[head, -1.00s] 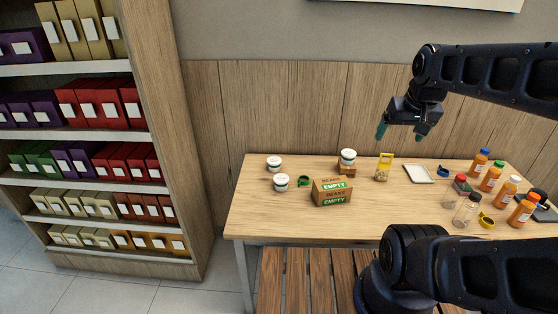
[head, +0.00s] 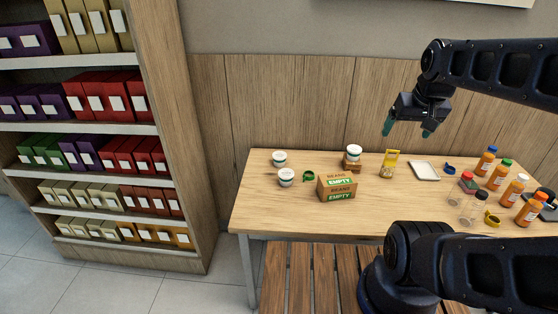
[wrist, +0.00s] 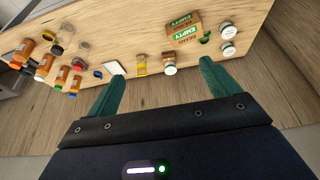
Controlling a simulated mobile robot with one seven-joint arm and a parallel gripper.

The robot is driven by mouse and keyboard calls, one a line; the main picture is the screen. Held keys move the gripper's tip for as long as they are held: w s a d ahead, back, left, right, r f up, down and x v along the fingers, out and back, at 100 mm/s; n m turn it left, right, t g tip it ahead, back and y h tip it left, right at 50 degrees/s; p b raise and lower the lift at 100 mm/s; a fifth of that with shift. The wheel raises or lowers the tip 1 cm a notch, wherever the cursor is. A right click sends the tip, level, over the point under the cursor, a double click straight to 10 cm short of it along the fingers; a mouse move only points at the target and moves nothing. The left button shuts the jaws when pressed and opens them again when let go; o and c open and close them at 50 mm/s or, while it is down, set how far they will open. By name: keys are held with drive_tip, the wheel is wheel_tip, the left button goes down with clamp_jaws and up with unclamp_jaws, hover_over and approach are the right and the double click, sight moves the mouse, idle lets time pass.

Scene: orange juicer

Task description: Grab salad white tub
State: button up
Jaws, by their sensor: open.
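Three white tubs with green-marked labels are on the wooden table. One tub (head: 279,159) stands at the back left, and another tub (head: 286,178) stands just in front of it. A third tub (head: 354,153) sits raised on a small brown block (head: 352,166) near the table's middle. I cannot read which one is salad. In the wrist view the raised tub (wrist: 169,69) is between the fingertips, farther off, and the other two tubs (wrist: 228,40) are at the upper right. My gripper (head: 407,130) is open and empty, above and behind the table, right of the raised tub.
A brown box marked EMPTY (head: 337,187) stands in front of the raised tub. A yellow-topped packet (head: 389,163), a white tray (head: 424,171) and several orange bottles (head: 500,174) stand to the right. A green ring (head: 308,176) lies by the box. The table's front left is clear.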

drive_tip(key=shift+w, duration=0.1)
drive_tip(key=shift+c, duration=0.3)
drive_tip(key=w+a+r+n+g, duration=0.1)
drive_tip(key=w+a, duration=0.1)
drive_tip(key=w, duration=0.5)
drive_tip(key=w+a+r+n, duration=0.1)
drive_tip(key=w+a, duration=0.2)
drive_tip(key=w, duration=0.5)
drive_tip(key=n+g, duration=0.4)
drive_tip(key=n, duration=0.2)
hover_over(280, 154)
wheel_tip(280, 154, down, 33)
drive_tip(key=shift+s+a+f, duration=0.1)
drive_tip(key=shift+f, duration=2.65)
drive_tip(key=shift+s+f, duration=0.1)
drive_tip(key=shift+f, duration=2.65)
drive_tip(key=shift+c, duration=0.3)
